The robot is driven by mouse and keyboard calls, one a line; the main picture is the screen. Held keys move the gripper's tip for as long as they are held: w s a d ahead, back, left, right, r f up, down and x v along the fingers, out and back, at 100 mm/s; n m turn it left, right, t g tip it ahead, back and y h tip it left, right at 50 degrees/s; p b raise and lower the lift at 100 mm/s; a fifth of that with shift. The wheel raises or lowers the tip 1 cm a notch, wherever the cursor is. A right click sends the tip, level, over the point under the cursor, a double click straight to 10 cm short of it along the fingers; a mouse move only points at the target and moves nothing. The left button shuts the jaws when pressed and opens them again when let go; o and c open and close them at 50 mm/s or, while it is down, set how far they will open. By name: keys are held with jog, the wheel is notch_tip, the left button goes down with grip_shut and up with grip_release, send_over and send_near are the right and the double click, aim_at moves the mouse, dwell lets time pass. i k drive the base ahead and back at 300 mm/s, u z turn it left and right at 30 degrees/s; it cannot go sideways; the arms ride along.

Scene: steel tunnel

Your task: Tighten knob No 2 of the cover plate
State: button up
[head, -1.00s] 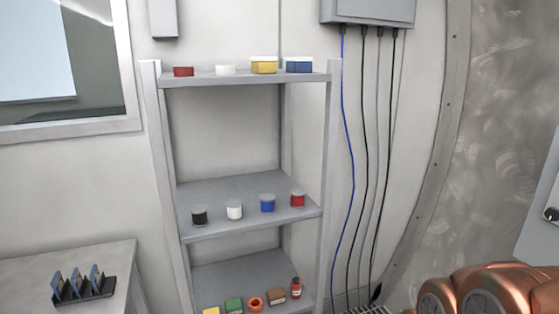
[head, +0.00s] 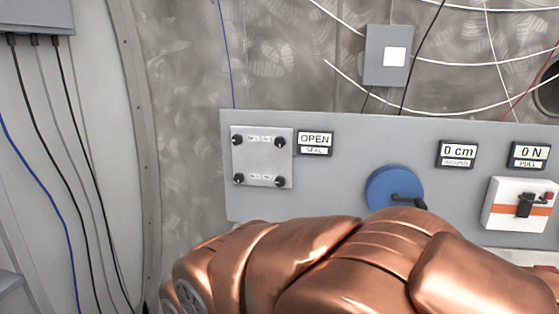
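The cover plate (head: 263,160) is a light grey square on the left part of a grey panel. A dark knob sits at each corner: upper left (head: 237,140), upper right (head: 280,142), lower left (head: 239,179) and lower right (head: 280,181). Small labels beside the knobs are too small to read, so I cannot tell which is No 2. A display (head: 315,143) right of the plate reads "OPEN" over "SEAL". My copper-coloured arm fills the lower middle, below the plate. My gripper is not in view.
The grey panel (head: 340,190) also carries a blue wheel with a dark handle (head: 392,187), displays reading "0 cm" (head: 457,152) and "0 N" (head: 529,154), and a white-orange box (head: 520,205). Cables hang at left (head: 82,170). A grey box (head: 388,55) is above.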

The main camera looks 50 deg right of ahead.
aim_at(280, 142)
jog(key=z, duration=1.25)
